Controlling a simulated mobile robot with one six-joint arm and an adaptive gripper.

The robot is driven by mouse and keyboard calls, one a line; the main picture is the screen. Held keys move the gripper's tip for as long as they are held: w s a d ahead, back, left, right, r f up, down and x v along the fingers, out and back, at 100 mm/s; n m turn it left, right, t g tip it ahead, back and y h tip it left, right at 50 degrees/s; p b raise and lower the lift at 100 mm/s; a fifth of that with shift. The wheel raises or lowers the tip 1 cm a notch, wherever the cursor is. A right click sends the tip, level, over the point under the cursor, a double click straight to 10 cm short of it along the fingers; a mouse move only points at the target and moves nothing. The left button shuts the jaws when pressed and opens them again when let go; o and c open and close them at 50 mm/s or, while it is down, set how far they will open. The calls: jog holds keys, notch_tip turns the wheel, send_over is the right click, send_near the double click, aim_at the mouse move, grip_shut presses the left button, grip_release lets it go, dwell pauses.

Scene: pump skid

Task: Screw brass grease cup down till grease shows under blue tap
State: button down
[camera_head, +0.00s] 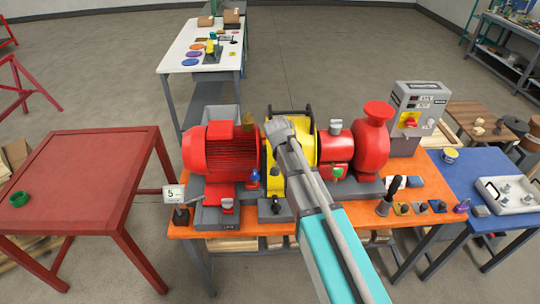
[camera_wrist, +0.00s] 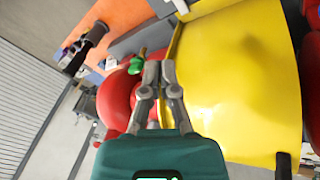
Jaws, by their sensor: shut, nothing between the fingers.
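In the head view, the blue tap (camera_head: 254,177) stands low at the front, between the red motor (camera_head: 220,150) and the yellow guard (camera_head: 304,147). A small brass-coloured piece (camera_head: 248,121) shows at the top right of the motor; I cannot tell whether it is the grease cup. No grease is visible. In the wrist view, my gripper (camera_wrist: 160,68) is shut and empty beside the yellow guard (camera_wrist: 240,75). A green tap (camera_wrist: 137,62) on the red pump shows just left of the fingertips. My arm hides part of the guard in the head view, and the fingers cannot be made out there.
The red pump (camera_head: 371,140) is to the right on the orange bench (camera_head: 240,232). A grey control box (camera_head: 418,105) stands behind it. The red table (camera_head: 90,190) at left is mostly clear.

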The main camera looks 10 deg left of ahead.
jog(key=s+d+f+n+y+b, duration=0.2)
jog(key=s+d+f+b, duration=0.1)
jog(key=s+d+f, duration=0.2)
jog(key=s+d+f+n+g+y+b, duration=0.1)
jog(key=s+d+f+b, duration=0.3)
jog(key=s+d, duration=0.5)
jog(key=d+f+n+y, duration=0.1)
jog(key=d, duration=0.3)
jog(key=shift+s+b, duration=0.3)
jog(key=shift+s, duration=0.05)
